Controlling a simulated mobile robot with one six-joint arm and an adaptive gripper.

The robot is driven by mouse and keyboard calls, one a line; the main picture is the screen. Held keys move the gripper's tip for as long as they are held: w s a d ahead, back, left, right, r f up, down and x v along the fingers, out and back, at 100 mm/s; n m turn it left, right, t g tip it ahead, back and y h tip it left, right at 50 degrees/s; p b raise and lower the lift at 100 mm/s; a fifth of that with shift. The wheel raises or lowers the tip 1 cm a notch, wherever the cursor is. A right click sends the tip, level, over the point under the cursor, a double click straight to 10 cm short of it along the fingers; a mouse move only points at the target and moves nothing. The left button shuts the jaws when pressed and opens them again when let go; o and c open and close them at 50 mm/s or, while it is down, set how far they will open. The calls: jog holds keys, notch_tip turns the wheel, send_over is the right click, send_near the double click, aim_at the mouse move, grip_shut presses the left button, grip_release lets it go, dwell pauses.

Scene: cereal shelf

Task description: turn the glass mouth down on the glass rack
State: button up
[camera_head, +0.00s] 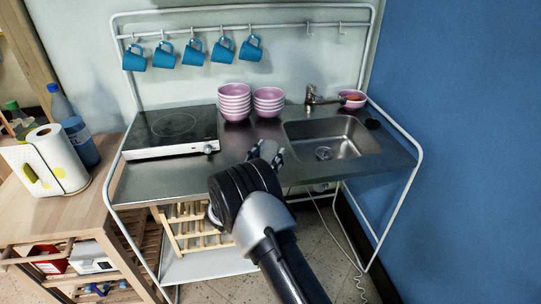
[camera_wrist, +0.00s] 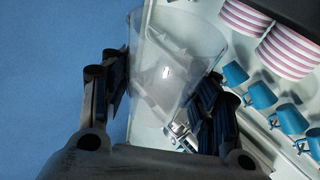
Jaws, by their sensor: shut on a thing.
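A clear, tapered glass (camera_wrist: 165,60) is between the fingers of my gripper (camera_wrist: 163,90) in the wrist view. Its wider end points toward the top of that view. My gripper is shut on its sides. In the head view my gripper (camera_head: 268,152) is over the front of the counter, left of the sink; the glass is mostly hidden there, and I cannot tell its tilt. A wooden slatted rack (camera_head: 183,226) stands below the counter, partly hidden by my arm; I cannot tell whether it is the glass rack.
The metal counter (camera_head: 150,180) holds a hob (camera_head: 172,125), two stacks of pink bowls (camera_head: 235,103) and a sink (camera_head: 335,140) with a tap. Blue mugs (camera_head: 193,52) hang above. A wooden side table (camera_head: 50,215) with paper towel is left. A blue wall closes the right.

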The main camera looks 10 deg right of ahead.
jog(key=shift+w+f, duration=0.2)
jog(key=shift+w, duration=0.1)
jog(key=shift+f, duration=1.45)
jog(key=shift+c, duration=0.2)
jog(key=o, duration=1.3)
jog(key=shift+c, duration=0.2)
jog(key=shift+f, duration=0.1)
jog(key=v, duration=1.2)
